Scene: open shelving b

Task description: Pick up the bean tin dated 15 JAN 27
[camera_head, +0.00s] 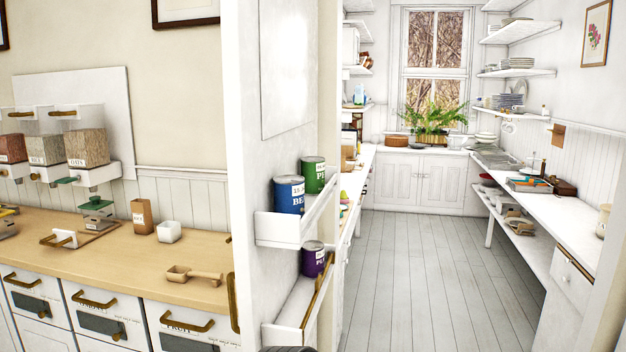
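A blue tin (288,198) stands upright on the upper narrow wall shelf (278,229), at the end of the white partition. Its white lettering begins "BE", and the rest is cut off by the curve of the tin. A pale date label sits near its top, too small to read surely. A green tin (313,176) stands behind it to the right on the same shelf, with lettering beginning "P". A purple tin (313,258) stands on the lower narrow shelf (287,333).
A wooden counter (110,250) with a scoop (194,275), a white cup (168,231) and grain dispensers (88,148) is at left. The white partition (255,120) separates it from a pantry with open plank floor (420,270). A white counter (545,225) lines the right.

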